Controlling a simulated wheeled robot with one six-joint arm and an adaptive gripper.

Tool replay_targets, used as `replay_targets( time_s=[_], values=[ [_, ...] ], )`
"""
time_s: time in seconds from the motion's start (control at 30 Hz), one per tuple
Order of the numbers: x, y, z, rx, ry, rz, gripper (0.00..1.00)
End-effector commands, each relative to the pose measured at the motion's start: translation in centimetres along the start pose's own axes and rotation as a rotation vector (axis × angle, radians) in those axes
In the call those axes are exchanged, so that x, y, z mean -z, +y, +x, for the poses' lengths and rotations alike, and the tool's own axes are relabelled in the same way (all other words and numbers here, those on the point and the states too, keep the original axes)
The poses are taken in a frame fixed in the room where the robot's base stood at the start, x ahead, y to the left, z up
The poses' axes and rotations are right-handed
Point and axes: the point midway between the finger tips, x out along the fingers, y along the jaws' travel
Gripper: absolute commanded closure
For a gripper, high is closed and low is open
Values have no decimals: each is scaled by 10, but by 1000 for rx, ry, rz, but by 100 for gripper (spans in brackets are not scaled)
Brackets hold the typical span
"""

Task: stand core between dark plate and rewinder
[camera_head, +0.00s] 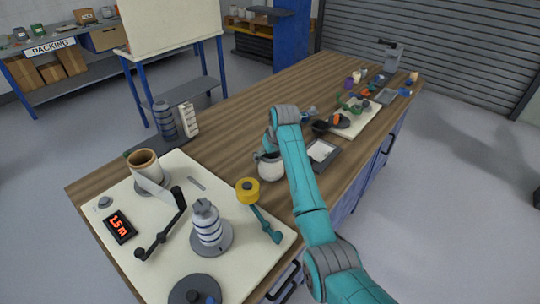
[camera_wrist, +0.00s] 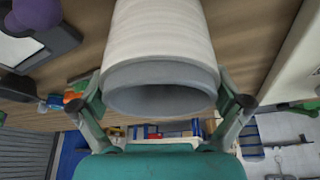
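A white core (camera_head: 271,167) with a grey inner wall is in my gripper, over the wooden table just right of the rewinder. In the wrist view the core (camera_wrist: 160,45) lies between both fingers (camera_wrist: 163,104), which touch its sides, its open grey end facing the camera. I cannot tell whether its far end touches the table. The rewinder (camera_head: 190,185) is a cream board with a brown core, crank, grey spindle and red-lit display. A dark plate (camera_head: 331,160) with a pale panel lies to the right of the held core. My arm hides part of the table between them.
A cream board (camera_head: 361,117) with several small things is farther right. Table (camera_head: 222,130) behind my gripper is clear.

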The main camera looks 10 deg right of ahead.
Motion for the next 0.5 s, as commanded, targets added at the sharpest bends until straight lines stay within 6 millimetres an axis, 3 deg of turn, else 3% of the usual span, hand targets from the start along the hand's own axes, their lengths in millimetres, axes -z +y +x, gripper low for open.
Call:
replay_targets(
  time_s=[0.27, 0.5],
  values=[
    [2, 0, -3, 0, 1, 0, 0],
    [2, 0, -36, -1, 4, 0, 0]
  ],
)
